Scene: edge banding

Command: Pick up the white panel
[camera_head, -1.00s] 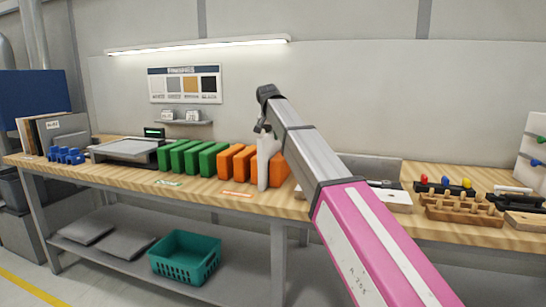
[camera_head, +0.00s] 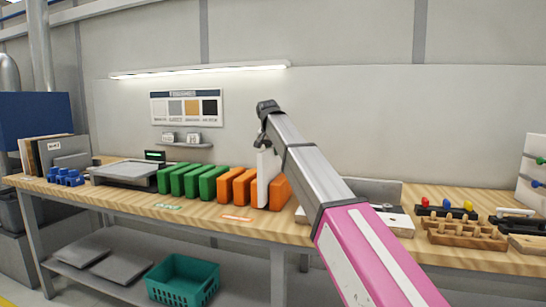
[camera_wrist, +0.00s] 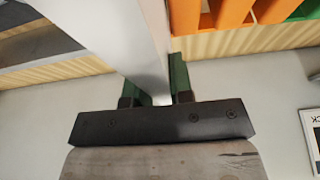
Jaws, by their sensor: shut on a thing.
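The white panel (camera_head: 264,178) stands upright at the orange end of a row of blocks on the wooden bench. My gripper (camera_head: 263,142) is over its upper end, with my arm reaching in from the lower right. In the wrist view, the white panel (camera_wrist: 148,38) runs between the two green-padded fingers of my gripper (camera_wrist: 157,82), which are shut on it. The panel's top rises above the orange blocks. I cannot tell whether its lower edge is clear of the bench top.
Orange blocks (camera_head: 238,187) stand close beside the panel, with green blocks (camera_head: 190,181) further left. A grey flat machine (camera_head: 124,173) and blue pieces (camera_head: 66,177) are at the left. Wooden racks (camera_head: 465,232) stand at the right. A teal basket (camera_head: 182,281) sits below.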

